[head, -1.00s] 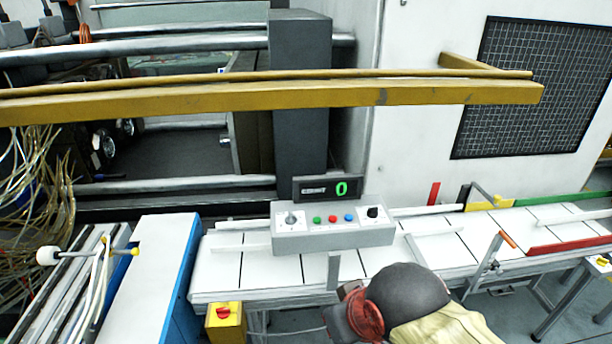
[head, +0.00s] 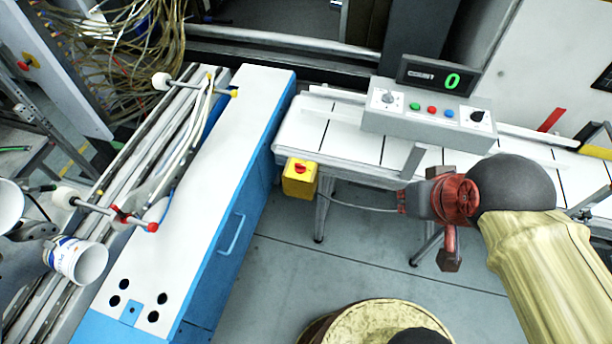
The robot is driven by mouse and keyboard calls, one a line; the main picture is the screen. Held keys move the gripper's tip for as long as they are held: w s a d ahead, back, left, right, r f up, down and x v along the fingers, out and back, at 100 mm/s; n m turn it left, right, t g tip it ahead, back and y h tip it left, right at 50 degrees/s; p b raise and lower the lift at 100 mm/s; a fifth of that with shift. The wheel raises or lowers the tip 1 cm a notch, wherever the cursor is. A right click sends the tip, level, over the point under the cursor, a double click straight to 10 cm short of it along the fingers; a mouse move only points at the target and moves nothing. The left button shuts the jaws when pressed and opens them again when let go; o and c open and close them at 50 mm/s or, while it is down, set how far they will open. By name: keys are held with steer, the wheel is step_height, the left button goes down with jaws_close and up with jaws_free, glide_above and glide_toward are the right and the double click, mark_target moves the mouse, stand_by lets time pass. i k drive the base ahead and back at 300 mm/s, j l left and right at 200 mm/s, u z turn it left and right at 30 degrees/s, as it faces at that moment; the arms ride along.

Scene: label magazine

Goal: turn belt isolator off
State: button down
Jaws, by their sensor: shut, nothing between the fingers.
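The belt isolator is a yellow box (head: 300,178) with a red rotary knob (head: 301,168) on its top face. It sits at the left front corner of the conveyor, low and near the blue machine. The knob is small and its exact setting is hard to read. My gripper (head: 404,202) is shut and empty at the end of my arm, to the right of the isolator and clearly apart from it. Its fingers are small and partly hidden by the red and grey wrist parts.
A white-topped blue machine (head: 243,150) stands left of the isolator. The white conveyor (head: 340,135) runs behind it, carrying a grey control box (head: 425,125) and a counter reading 0 (head: 438,76). A thin grey cable (head: 355,208) trails right from the isolator. Open floor (head: 300,270) lies in front.

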mark_target(300, 167)
steer(key=i+j, duration=0.75)
steer(key=j, duration=0.15)
steer(key=j+u, duration=0.05)
